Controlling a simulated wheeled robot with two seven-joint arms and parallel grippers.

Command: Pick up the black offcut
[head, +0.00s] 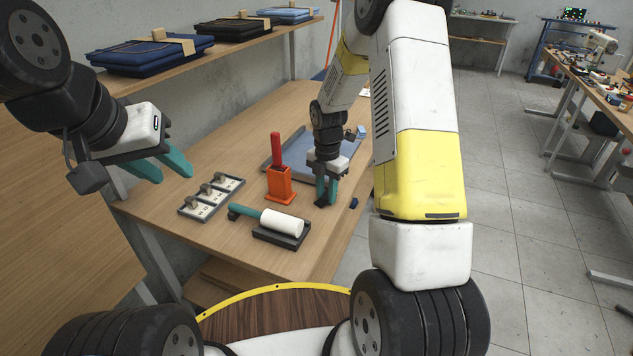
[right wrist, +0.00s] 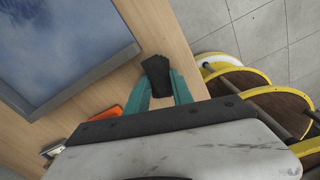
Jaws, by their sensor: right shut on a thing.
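The black offcut (right wrist: 157,74) is a small dark block between the teal fingertips of my right gripper in the right wrist view. My right gripper (right wrist: 163,92) is shut on it. In the head view the right gripper (head: 327,191) points down over the front right part of the wooden table, with a dark bit of the offcut (head: 320,204) at its tips. I cannot tell whether the offcut touches the table. My left gripper (head: 164,165) is open and empty, above the table's left side.
An orange holder (head: 280,186) with a red-handled tool stands left of the right gripper. A blue-floored tray (head: 345,148) lies behind it. A white roller (head: 282,223) lies on a dark stand in front. A plate with several metal fittings (head: 211,197) lies at left. A small blue piece (head: 354,203) is near the right edge.

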